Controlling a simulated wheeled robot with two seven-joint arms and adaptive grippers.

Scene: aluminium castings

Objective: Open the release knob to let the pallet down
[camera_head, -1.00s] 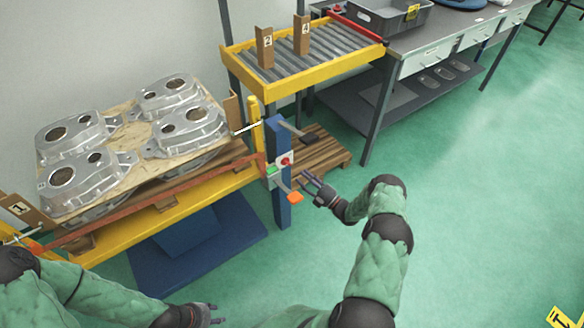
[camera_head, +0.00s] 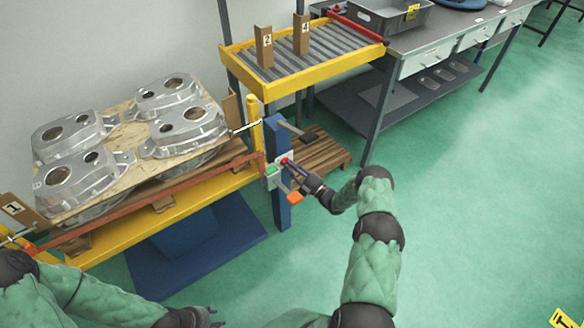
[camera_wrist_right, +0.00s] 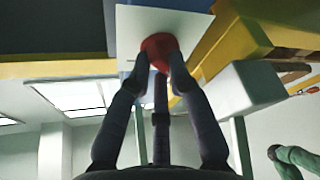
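The red knob (camera_head: 285,161) sits on a white plate on the blue post (camera_head: 281,205); it also shows in the right wrist view (camera_wrist_right: 160,46). My right gripper (camera_head: 289,165) is at the knob. In the right wrist view its fingertips (camera_wrist_right: 159,68) are apart, one to each side of the knob's lower part; whether they touch it I cannot tell. The pallet (camera_head: 163,203) with several aluminium castings (camera_head: 185,130) rests raised on the yellow frame (camera_head: 180,214). My left gripper (camera_head: 207,317) is low at the bottom edge, away from the pallet; its opening is unclear.
A green-topped box (camera_head: 271,171) and an orange handle (camera_head: 295,197) are close below the knob. A dark-ended lever (camera_head: 308,137) sticks out above it. A wooden pallet (camera_head: 325,150) lies behind the post. A roller table (camera_head: 300,83) stands behind.

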